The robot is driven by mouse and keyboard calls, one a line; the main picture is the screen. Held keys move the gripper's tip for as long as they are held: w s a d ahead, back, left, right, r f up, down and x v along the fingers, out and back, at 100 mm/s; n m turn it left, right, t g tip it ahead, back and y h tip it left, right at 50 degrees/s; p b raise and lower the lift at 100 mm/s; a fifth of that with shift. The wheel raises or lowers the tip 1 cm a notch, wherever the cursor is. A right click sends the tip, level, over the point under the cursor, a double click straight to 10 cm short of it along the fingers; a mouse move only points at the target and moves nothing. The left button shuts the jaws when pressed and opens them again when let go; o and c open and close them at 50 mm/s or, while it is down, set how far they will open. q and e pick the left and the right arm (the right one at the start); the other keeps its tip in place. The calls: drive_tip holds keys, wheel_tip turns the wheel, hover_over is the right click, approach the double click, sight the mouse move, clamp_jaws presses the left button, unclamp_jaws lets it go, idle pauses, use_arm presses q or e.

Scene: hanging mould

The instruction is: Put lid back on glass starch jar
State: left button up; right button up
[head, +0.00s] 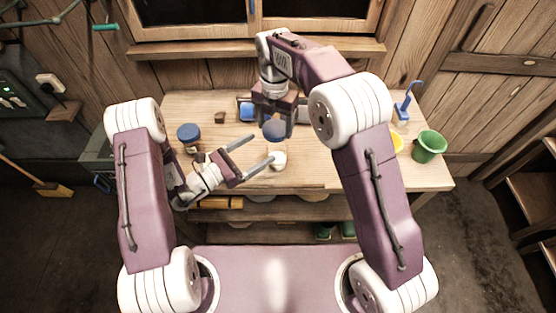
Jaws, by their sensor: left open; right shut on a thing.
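A small whitish jar (279,160), which looks like the starch jar, stands near the middle front of the wooden table. Its top is hard to make out at this size. My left gripper (262,148) is open, with its two long fingers pointing right towards the jar; one fingertip is close to the jar, and I cannot tell if it touches. My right gripper (276,122) points down above and behind the jar. It is shut on a round blue lid (274,131), which appears apart from the jar. The gripper partly hides the table behind it.
On the wooden table (330,175), a dark jar with a blue top (189,132) and a brown block (219,117) stand left. A blue item (246,112) is at the back. A green cup (430,146), yellow item (397,142) and blue hooked stand (404,108) are right.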

sight(277, 155)
drive_tip(key=shift+s+d, duration=0.1)
drive_tip(key=shift+d, duration=0.25)
use_arm(q)
drive_tip(key=f, duration=0.8)
drive_tip(key=shift+s+d, duration=0.1)
drive_tip(key=shift+d, duration=0.1)
use_arm(e)
drive_tip(key=shift+a, duration=0.1)
use_arm(q)
drive_tip(key=x, duration=0.7)
drive_tip(key=shift+d, duration=0.15)
drive_tip(key=shift+c, duration=0.4)
clamp_jaws()
use_arm(e)
drive_tip(key=shift+f, duration=2.45)
